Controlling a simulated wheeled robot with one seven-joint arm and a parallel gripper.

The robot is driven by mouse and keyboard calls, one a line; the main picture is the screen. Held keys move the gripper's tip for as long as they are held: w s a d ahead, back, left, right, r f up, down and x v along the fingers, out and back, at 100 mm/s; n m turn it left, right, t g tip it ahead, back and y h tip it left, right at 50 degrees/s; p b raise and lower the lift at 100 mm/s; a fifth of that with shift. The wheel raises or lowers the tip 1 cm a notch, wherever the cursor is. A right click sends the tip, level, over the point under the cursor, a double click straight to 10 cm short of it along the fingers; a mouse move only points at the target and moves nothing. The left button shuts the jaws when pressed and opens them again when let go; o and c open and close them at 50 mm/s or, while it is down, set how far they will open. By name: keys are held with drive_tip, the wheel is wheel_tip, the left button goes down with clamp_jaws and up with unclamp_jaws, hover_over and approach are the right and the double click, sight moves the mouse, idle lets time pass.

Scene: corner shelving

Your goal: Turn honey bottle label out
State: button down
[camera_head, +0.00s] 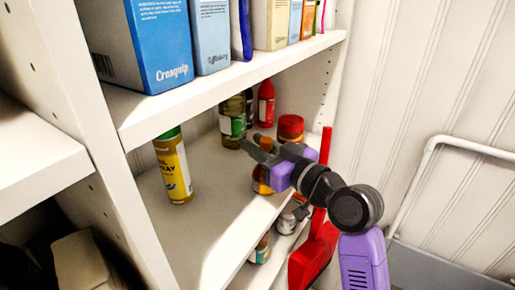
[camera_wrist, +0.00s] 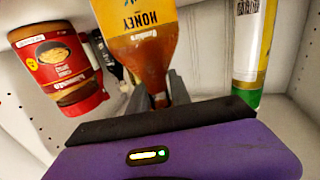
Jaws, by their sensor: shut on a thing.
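The honey bottle (camera_wrist: 147,40) has an orange and amber body, and its HONEY label faces the wrist camera. My gripper (camera_wrist: 156,98) is shut on the narrow end of the bottle, with a grey finger on either side of it. In the head view my gripper (camera_head: 256,149) reaches over the middle shelf from the right. A small orange part of the bottle (camera_head: 262,184) shows below the gripper there; the rest is hidden by my arm. From the head view I cannot tell whether its base touches the shelf.
A red-lidded jar (camera_head: 290,127), a red bottle (camera_head: 266,103) and green-labelled containers (camera_head: 232,122) stand close behind my gripper. Boxes (camera_head: 160,45) fill the shelf above.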

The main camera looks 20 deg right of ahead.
drive_tip(key=shift+a+n+y, duration=0.1)
drive_tip(key=shift+n+y, duration=0.2)
drive_tip(key=shift+y, duration=0.2)
drive_tip(key=c, duration=1.1)
unclamp_jaws()
drive_tip(key=shift+s, duration=0.15)
drive_tip(key=b+v, duration=0.2)
drive_tip(key=v, duration=0.5)
drive_tip(key=shift+s+b, duration=0.3)
drive_tip(key=shift+d, duration=0.2)
